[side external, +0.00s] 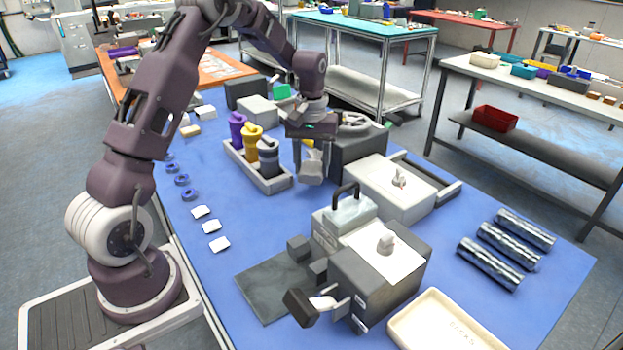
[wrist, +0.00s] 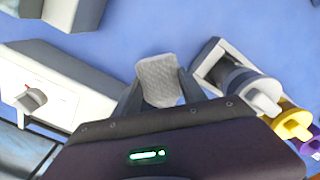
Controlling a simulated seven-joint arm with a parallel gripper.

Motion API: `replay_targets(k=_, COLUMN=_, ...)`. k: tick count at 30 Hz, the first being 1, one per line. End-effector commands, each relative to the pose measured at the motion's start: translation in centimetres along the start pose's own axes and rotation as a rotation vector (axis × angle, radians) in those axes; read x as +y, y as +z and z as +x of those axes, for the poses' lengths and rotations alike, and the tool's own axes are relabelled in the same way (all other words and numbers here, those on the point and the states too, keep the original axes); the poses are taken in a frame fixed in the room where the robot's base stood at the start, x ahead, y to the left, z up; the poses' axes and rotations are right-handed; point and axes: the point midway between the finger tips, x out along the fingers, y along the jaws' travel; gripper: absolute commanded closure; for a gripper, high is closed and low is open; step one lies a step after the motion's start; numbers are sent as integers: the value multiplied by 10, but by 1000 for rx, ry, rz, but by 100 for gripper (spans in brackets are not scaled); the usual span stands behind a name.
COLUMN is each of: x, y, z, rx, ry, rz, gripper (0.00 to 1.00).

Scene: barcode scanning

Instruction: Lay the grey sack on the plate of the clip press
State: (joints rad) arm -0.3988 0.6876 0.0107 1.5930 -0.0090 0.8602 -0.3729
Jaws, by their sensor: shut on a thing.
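My gripper (side external: 311,147) is shut on a light grey sack (side external: 311,168) that hangs below the fingers, above the blue table. In the wrist view the sack (wrist: 160,80) sits between the two fingertips (wrist: 160,94), its patterned face showing. A dark grey machine (side external: 375,285) with a lever at its front stands near the front of the table, and a dark flat plate (side external: 262,290) lies to its left. I take this to be the clip press, but cannot be sure. The plate's left part is bare. The sack is well behind the plate, clear of it.
A tray (side external: 272,187) with purple, yellow and grey pieces stands just left of the sack. A white-topped box (side external: 385,198) is to the right. Several silvery rolls (side external: 507,248) lie at the right, a cream tray (side external: 447,325) at the front. White tags (side external: 211,227) lie left.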

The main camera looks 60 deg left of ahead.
Motion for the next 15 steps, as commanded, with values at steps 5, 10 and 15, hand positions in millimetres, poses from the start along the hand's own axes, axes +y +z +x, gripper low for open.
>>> replay_targets(k=5, x=0, y=-1, z=-45, rx=5, ry=1, rz=-1, gripper=100)
replay_targets(k=10, x=1, y=-1, z=-86, rx=5, ry=2, rz=-1, gripper=100)
replay_targets(k=15, x=0, y=0, z=-119, rx=3, ry=1, rz=-1, gripper=100)
